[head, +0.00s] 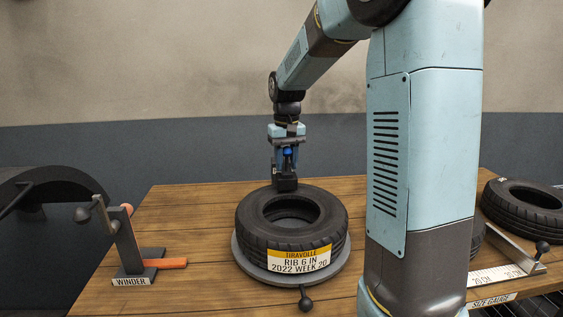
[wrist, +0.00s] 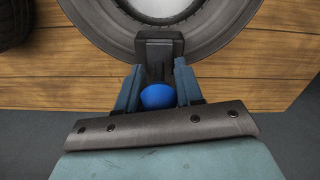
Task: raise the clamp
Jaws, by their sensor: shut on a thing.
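The clamp shows as a dark block (wrist: 160,47) at the tyre's far edge, with a blue ball knob (wrist: 158,96) on it. In the head view the blue knob (head: 287,152) stands above the dark clamp block (head: 285,182). My gripper (head: 286,160) points down at the far side of the tyre and is shut on the clamp's blue knob. In the wrist view its two fingers (wrist: 159,90) stand on either side of the knob. The tyre (head: 292,218), labelled "RIB 6 IN 2022 WEEK 20", lies flat on a round grey plate (head: 248,267). Where the clamp meets the tyre is partly hidden.
A winder (head: 126,240) with a crank stands on the left of the wooden bench (head: 195,215). A size gauge (head: 500,275) and another tyre (head: 525,207) are at the right. A short ball-ended lever (head: 305,300) sticks out in front of the plate.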

